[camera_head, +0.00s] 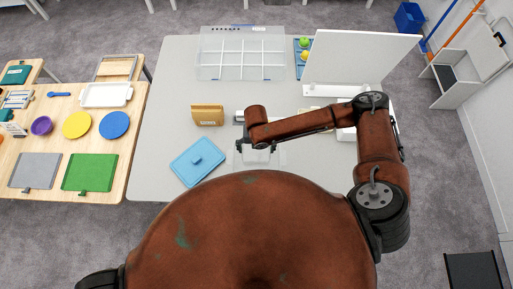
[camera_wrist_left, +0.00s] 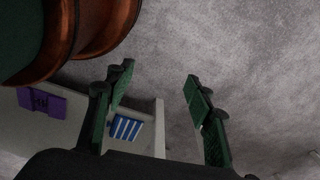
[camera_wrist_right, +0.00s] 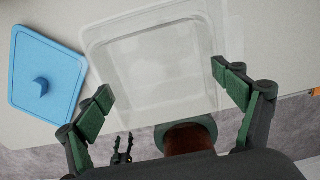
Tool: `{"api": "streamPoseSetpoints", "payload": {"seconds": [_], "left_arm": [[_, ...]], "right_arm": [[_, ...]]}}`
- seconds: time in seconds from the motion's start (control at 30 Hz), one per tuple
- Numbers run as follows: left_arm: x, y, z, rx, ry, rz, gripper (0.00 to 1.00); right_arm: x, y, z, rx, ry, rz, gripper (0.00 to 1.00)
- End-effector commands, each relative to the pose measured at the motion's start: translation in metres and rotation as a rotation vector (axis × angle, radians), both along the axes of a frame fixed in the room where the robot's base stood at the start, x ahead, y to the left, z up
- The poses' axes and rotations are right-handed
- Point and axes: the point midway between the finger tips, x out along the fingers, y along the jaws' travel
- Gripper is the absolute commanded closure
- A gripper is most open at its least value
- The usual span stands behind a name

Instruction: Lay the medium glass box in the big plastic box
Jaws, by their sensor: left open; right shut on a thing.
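My right gripper (camera_wrist_right: 165,88) is over the table, its two green-padded fingers spread around a clear, see-through box, the medium glass box (camera_wrist_right: 150,60). In the head view the gripper (camera_head: 257,146) partly covers this glass box (camera_head: 258,156). A fainter, wider clear outline shows around and right of it; I cannot tell whether this is the big plastic box or how the two touch. A large clear box with compartments (camera_head: 243,58) stands at the table's back. My left gripper (camera_wrist_left: 160,85) is open and empty, low over the grey floor, outside the head view.
A blue lid (camera_head: 198,161) lies left of the glass box, and a brown box (camera_head: 207,115) stands behind the lid. A white upright panel (camera_head: 360,62) stands at the back right. A wooden table (camera_head: 100,146) with plates and lids is at left.

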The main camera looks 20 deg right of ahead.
Motion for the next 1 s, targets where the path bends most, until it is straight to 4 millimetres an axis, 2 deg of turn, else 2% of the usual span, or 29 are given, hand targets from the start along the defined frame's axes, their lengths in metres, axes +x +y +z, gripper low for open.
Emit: {"api": "streamPoseSetpoints", "payload": {"seconds": [0.23,0.57,0.8,1.0], "left_arm": [[-0.013,0.001,-0.029,0.001,0.017,0.002,0.51],[-0.015,0.002,-0.067,0.002,0.019,0.003,0.51],[-0.012,0.001,-0.073,0.002,0.016,0.002,0.51],[-0.011,0.001,-0.074,0.002,0.014,0.002,0.51]], "right_arm": [[0.001,0.000,-0.025,0.001,-0.001,-0.002,0.47],[0.001,0.000,-0.059,0.001,-0.001,-0.003,0.47],[0.000,0.000,-0.078,0.000,0.000,-0.002,0.47],[0.001,0.000,-0.083,0.001,-0.001,-0.003,0.47]]}}
